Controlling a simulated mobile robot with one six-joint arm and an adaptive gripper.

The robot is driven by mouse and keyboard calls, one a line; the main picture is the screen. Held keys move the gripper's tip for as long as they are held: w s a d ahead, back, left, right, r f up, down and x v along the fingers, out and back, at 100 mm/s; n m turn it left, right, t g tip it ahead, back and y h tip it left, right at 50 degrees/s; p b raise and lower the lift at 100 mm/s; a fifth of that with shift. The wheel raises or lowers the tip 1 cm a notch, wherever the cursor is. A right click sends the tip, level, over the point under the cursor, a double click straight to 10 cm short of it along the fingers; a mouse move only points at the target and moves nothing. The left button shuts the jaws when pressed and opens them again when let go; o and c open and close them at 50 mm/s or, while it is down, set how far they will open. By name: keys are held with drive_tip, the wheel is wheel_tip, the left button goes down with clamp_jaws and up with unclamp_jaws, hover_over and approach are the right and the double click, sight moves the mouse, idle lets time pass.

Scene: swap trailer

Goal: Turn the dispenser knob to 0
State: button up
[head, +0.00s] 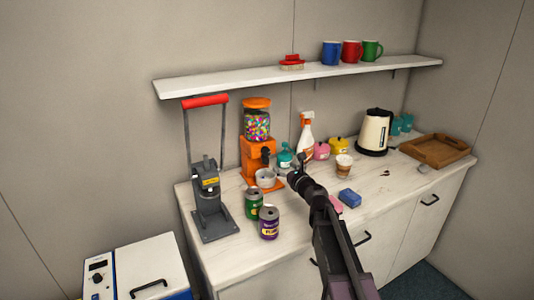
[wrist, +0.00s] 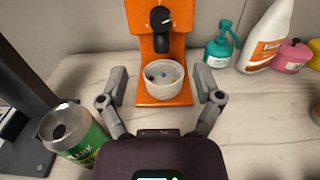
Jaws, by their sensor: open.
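The orange candy dispenser (head: 257,150) stands on the counter near the wall, its clear globe full of coloured candy. Its black knob (wrist: 161,18) is on the front, near the top of the wrist view, with a small pale mark on it; no numbers can be read. A pale bowl (wrist: 165,80) sits on the dispenser's orange base (wrist: 165,101), below the knob, with a few small bits inside. My gripper (wrist: 161,84) is open, its fingers on either side of the bowl in the picture, and holds nothing. It also shows in the head view (head: 296,181), in front of the dispenser.
A green can (wrist: 78,132) and a purple can (head: 269,223) stand left of my gripper. A lever press (head: 212,200) is farther left. A teal pump bottle (wrist: 220,48) and a spray bottle (wrist: 266,38) stand right of the dispenser. A shelf (head: 220,83) runs above.

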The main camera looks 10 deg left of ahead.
sight(268, 152)
drive_tip(key=x, duration=1.3)
drive_tip(key=c, duration=1.2)
